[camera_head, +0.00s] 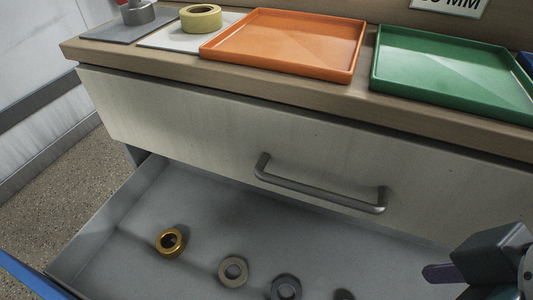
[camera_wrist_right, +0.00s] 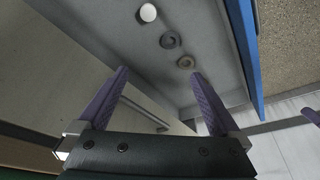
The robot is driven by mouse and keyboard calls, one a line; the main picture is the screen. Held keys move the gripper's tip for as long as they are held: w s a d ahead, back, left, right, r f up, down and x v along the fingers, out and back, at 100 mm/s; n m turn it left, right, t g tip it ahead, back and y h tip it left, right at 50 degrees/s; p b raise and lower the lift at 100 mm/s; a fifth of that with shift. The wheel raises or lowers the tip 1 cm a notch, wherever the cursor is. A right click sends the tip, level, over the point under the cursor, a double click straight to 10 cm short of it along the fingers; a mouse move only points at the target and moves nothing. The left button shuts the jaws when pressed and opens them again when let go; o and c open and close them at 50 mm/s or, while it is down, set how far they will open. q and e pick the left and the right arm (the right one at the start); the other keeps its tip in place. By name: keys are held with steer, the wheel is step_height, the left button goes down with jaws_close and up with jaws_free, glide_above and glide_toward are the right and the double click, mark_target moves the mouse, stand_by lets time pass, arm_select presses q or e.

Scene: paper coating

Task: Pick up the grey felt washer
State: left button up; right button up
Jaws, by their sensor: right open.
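A pale grey ring (camera_head: 233,271), which looks like the felt washer, lies flat in the open drawer (camera_head: 120,255). A brass ring (camera_head: 171,242) lies to its left and a darker grey metal ring (camera_head: 286,288) to its right. My right gripper (camera_wrist_right: 160,73) is open and empty, its purple fingers apart above the drawer. In the head view one finger shows at the right edge, to the right of the washer. In the right wrist view two rings, an upper one (camera_wrist_right: 170,40) and a lower one (camera_wrist_right: 186,62), lie beyond the fingertips; I cannot tell which is felt.
A small dark thing (camera_head: 344,296) is cut off at the bottom edge. A closed drawer front with a handle (camera_head: 320,192) overhangs the open drawer. On the counter stand an orange tray (camera_head: 285,42), a green tray (camera_head: 455,72) and a tape roll (camera_head: 201,18).

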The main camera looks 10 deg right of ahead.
steer(key=w+a+f+n+y+b, duration=0.1)
steer(key=w+a+f+n+b, duration=0.2)
steer(key=f+b, duration=0.4)
steer(key=w+a+f+n+y+b, duration=0.1)
steer(key=a+f+n+b, duration=0.1)
steer(key=a+f+b, duration=0.6)
steer(key=n+g+h, duration=0.3)
steer(key=n+g, duration=0.1)
steer(key=n, duration=0.7)
glide_above(287, 294)
steer(key=f, duration=0.9)
steer(key=shift+s+a+f+b, duration=0.2)
steer(key=shift+a+f+b, duration=0.05)
steer(key=shift+a+b, duration=0.05)
steer(key=f+b, duration=0.2)
steer(key=f, duration=0.1)
steer(key=f+b, duration=0.2)
steer(key=shift+w+d, duration=0.2)
steer(key=shift+d, duration=0.1)
arm_select(q)
step_height(287, 294, down, 23)
arm_select(e)
steer(key=shift+r, duration=0.1)
steer(key=shift+c, duration=0.2)
